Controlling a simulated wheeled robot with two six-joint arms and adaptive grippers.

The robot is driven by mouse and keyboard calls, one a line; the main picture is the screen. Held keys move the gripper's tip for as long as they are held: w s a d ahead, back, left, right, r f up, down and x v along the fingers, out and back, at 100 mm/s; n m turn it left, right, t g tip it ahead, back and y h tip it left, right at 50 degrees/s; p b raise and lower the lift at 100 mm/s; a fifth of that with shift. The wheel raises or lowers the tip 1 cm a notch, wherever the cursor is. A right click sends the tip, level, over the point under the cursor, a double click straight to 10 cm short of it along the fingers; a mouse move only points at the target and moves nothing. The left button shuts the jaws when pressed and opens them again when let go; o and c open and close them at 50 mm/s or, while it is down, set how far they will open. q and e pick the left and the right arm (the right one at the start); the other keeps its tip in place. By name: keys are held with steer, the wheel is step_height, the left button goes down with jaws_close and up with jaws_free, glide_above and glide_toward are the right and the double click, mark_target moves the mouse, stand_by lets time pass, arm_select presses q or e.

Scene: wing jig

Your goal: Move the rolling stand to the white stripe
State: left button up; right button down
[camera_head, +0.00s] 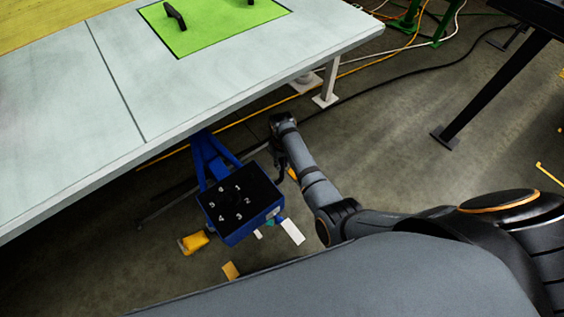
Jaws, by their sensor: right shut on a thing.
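The rolling stand (267,217) is blue, with a black numbered top and blue struts leading back under the table edge. It stands on the floor beside the table. My right arm reaches in from the right, and my right gripper (281,166) is at the stand's right rear side, shut on the stand. The fingertips and the exact grip point are too small and dark to make out. A short white stripe (292,231) lies on the floor just right of the stand's front corner. My left gripper is not in view.
A pale table (150,95) with a green panel (215,22) overhangs the stand's rear. Yellow pieces (193,242) lie near the stand. Cables (400,82) cross the floor behind, and a black table leg (490,90) stands at right. Open floor lies between.

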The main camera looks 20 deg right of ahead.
steer(key=w+d+b, duration=0.1)
steer(key=w+d, duration=0.2)
steer(key=d, duration=0.5)
steer(key=w+d+b, duration=0.1)
steer(key=w+d, duration=0.2)
steer(key=d, duration=0.5)
steer(key=shift+d, duration=0.3)
steer(key=c, duration=1.2)
jaws_free()
step_height(320, 180, up, 12)
